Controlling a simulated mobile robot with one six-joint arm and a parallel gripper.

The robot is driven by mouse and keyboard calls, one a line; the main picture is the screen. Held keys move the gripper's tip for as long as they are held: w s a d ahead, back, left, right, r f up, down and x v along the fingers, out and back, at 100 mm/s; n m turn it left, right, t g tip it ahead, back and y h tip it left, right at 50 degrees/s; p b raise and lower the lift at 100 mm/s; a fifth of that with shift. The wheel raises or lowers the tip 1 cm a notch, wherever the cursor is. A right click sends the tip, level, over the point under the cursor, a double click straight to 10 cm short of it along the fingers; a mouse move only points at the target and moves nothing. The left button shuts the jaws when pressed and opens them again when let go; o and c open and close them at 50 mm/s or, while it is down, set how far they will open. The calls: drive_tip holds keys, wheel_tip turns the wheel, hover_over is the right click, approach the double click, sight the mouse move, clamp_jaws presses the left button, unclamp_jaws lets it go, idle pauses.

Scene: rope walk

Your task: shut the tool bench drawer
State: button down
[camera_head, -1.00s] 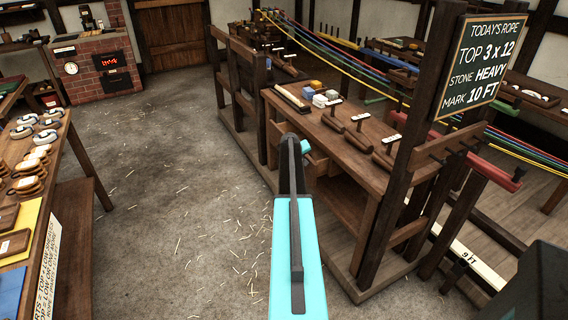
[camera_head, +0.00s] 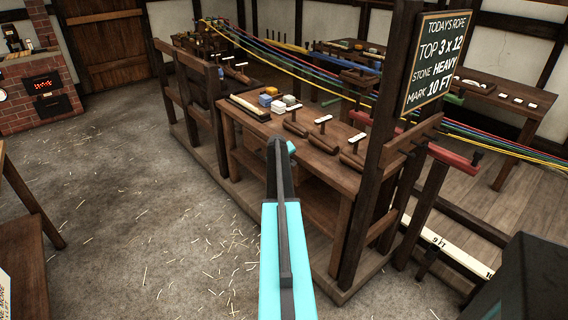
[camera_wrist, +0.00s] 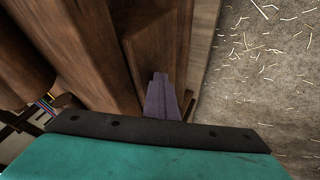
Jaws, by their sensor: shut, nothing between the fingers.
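The tool bench (camera_head: 318,163) is a brown wooden bench just beyond my arm in the head view. My arm covers part of its front, and I cannot make out the drawer clearly there. In the wrist view a wooden panel (camera_wrist: 156,45), apparently the drawer front, stands slightly proud of the darker bench wood (camera_wrist: 92,45). How far it sticks out is unclear. My gripper (camera_wrist: 160,80) is shut and empty, its fingertips at the lower part of this panel. Whether they touch it I cannot tell.
Several mallet-like tools and small blocks (camera_head: 268,92) lie on the bench top. A dark post (camera_head: 385,150) with a chalkboard (camera_head: 433,62) stands at its right end. Another table (camera_head: 22,235) is at the left edge. The straw-strewn floor (camera_head: 170,220) between is open.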

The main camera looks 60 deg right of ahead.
drive_tip(key=shift+s+d+r, duration=0.1)
drive_tip(key=shift+d+r, duration=0.25)
drive_tip(key=shift+d, duration=0.45)
drive_tip(key=a+r+b, duration=0.2)
drive_tip(key=a+r, duration=0.5)
drive_tip(key=a, duration=0.4)
drive_tip(key=shift+s+r, duration=0.15)
drive_tip(key=shift+s, duration=0.1)
